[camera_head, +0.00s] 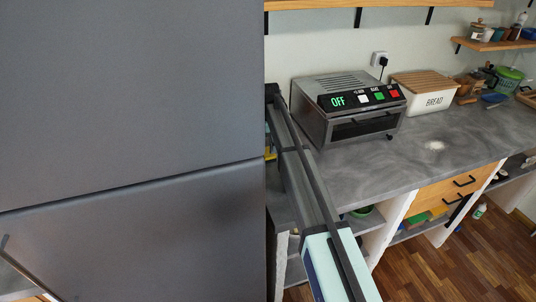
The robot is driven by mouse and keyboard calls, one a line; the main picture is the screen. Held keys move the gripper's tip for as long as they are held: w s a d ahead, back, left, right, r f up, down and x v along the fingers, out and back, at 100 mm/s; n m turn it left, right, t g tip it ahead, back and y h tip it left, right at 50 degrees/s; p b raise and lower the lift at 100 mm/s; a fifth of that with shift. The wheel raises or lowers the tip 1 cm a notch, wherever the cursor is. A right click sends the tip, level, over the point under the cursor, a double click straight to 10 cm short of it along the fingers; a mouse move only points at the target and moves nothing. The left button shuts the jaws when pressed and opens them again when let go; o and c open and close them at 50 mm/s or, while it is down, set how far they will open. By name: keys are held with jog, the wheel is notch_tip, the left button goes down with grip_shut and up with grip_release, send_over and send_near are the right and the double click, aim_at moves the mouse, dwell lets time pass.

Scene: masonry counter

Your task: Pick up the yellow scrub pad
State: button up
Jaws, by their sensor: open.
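I cannot make out the yellow scrub pad for certain. A small yellow patch (439,211) shows on the shelf under the counter, too small to identify. Another sliver of yellow (270,153) shows at the edge of the large grey panel. My gripper is not in view.
A large grey panelled surface (130,110) fills the left half. The grey counter (400,160) holds a toaster oven (348,108) reading OFF, a white bread box (428,101) and a green basket (508,80). Its middle is clear. A drawer (440,195) and open shelves lie below.

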aim_at(268, 151)
jog(key=shift+f+p, duration=1.3)
jog(key=shift+f, duration=1.2)
jog(key=c, duration=1.1)
